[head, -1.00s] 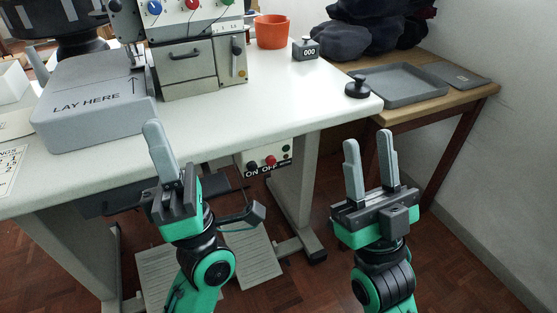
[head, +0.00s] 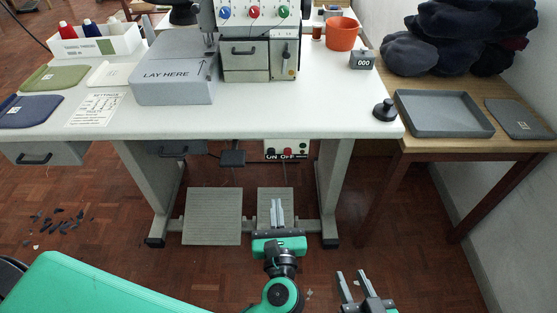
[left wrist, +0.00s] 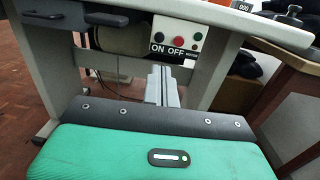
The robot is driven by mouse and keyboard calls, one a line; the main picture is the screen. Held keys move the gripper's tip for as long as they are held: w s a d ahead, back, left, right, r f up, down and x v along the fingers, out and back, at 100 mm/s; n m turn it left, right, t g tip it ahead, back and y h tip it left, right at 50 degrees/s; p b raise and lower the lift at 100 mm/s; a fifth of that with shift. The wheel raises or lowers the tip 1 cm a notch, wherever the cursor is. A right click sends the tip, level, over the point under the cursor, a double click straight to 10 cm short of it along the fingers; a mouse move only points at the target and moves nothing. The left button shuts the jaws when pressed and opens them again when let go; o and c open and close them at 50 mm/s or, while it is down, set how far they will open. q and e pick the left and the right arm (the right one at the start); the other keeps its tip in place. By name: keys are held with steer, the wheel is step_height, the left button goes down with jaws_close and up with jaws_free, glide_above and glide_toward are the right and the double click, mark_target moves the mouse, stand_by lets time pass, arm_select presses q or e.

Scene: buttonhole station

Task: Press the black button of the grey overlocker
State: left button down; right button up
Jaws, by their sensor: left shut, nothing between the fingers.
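The grey overlocker (head: 232,28) stands on the white table with blue, red and green dials on its front. A switch box (head: 303,146) hangs under the table edge, labelled ON and OFF. In the left wrist view, its black button (left wrist: 158,37) is above ON, a red button (left wrist: 179,41) above OFF, and a green lamp (left wrist: 198,37) to the right. My left gripper (head: 276,203) is shut and empty, below the box in the head view; its fingertips (left wrist: 161,68) show just under the label. My right gripper (head: 352,275) is open and empty, lower right.
The white table (head: 330,115) overhangs the switch box, with a table leg (head: 333,190) to its right. Foot pedals (head: 212,215) lie on the floor below. A wooden side table (head: 410,145) with a grey tray (head: 445,128) stands at right. Dark scraps (head: 60,221) lie on the floor at left.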

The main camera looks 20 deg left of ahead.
mark_target(272, 154)
arm_select(q)
steer(key=shift+f, duration=0.1)
steer(key=x, duration=1.2)
steer(key=shift+w+a, duration=0.15)
steer(key=shift+w, duration=0.2)
steer(key=shift+w+a, duration=0.25)
steer(key=shift+w, duration=0.35)
arm_select(e)
steer(key=shift+w+r, duration=0.2)
steer(key=shift+r, duration=0.05)
